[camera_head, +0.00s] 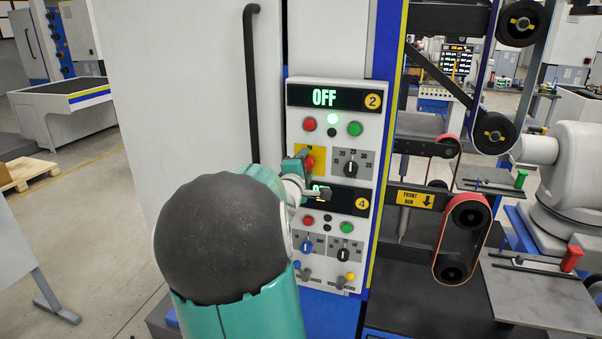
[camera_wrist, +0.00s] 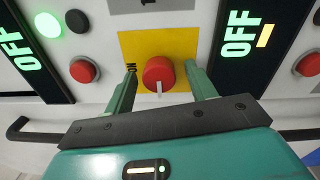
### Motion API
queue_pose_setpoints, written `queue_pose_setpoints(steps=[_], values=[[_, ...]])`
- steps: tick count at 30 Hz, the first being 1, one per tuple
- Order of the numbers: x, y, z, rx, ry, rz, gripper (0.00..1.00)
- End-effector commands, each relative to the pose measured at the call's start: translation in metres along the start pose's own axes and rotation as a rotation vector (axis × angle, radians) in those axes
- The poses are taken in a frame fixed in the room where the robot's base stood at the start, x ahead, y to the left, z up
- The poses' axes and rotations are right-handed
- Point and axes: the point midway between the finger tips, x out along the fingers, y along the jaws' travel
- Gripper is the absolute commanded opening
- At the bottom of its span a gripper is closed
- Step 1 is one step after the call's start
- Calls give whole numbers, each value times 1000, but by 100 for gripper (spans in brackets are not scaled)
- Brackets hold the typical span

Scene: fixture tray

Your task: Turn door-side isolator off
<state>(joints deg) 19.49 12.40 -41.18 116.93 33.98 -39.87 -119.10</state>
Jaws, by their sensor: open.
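The isolator is a red rotary knob (camera_wrist: 158,74) with a white pointer mark on a yellow plate (camera_wrist: 155,46). In the wrist view the mark points down toward my gripper's palm; "ON" is printed at the plate's left. My gripper (camera_wrist: 161,80) is open, with one green finger on each side of the knob and gaps to both. In the head view the red knob (camera_head: 310,163) and its yellow plate (camera_head: 318,154) are partly hidden by my gripper (camera_head: 303,160). The panel display marked 2 (camera_head: 325,97) reads OFF; the display marked 4 (camera_head: 347,199) is partly covered.
Red and green buttons (camera_head: 355,129) and selector dials (camera_head: 350,166) crowd the panel around the knob. A black vertical door handle (camera_head: 252,85) stands to the left on the white cabinet door (camera_head: 185,80). A belt machine (camera_head: 455,240) is at the right.

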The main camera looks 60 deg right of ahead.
Motion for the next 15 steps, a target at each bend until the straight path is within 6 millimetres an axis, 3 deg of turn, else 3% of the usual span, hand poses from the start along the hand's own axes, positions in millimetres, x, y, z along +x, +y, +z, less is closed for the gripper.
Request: queue_pose_setpoints(steps=[5,15], values=[[-20,1,-1,5,3,0,56],[-81,0,0,6,4,-1,56]])
